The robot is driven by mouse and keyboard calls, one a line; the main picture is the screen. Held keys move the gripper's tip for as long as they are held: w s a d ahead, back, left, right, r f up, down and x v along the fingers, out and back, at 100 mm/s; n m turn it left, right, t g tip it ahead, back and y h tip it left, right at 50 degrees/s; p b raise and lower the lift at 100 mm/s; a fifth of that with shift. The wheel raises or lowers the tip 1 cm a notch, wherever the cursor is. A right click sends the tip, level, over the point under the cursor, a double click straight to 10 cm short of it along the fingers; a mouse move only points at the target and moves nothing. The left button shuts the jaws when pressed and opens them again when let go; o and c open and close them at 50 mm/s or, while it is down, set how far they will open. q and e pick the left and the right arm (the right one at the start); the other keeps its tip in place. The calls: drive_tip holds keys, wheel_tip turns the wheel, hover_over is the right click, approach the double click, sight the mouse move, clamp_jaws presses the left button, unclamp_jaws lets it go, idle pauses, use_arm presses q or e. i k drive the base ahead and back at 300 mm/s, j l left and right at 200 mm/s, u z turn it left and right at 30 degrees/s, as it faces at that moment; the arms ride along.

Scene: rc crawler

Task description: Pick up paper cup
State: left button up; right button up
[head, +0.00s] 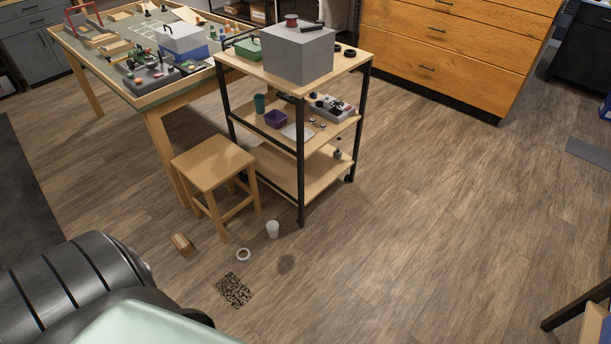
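A small white paper cup (272,230) stands on the wooden floor in the head view. It is just in front of the near leg of the wheeled cart and right of the wooden stool. It looks upright. Neither of my grippers shows in the head view. Part of my own arm or body fills the lower left corner.
The cart (265,170) and stool (213,163) stand close behind the cup. A white ring (243,255), a small wooden block (182,244) and a dark speckled patch (235,290) lie nearby on the floor. The floor (430,220) to the right is clear.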

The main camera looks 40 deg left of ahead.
sight(272, 227)
drive_tip(key=i+l+u, duration=0.1)
drive_tip(key=i+u, duration=0.2)
drive_tip(key=i, duration=0.15)
drive_tip(key=i+l+u, duration=0.6)
drive_tip(key=i, duration=0.2)
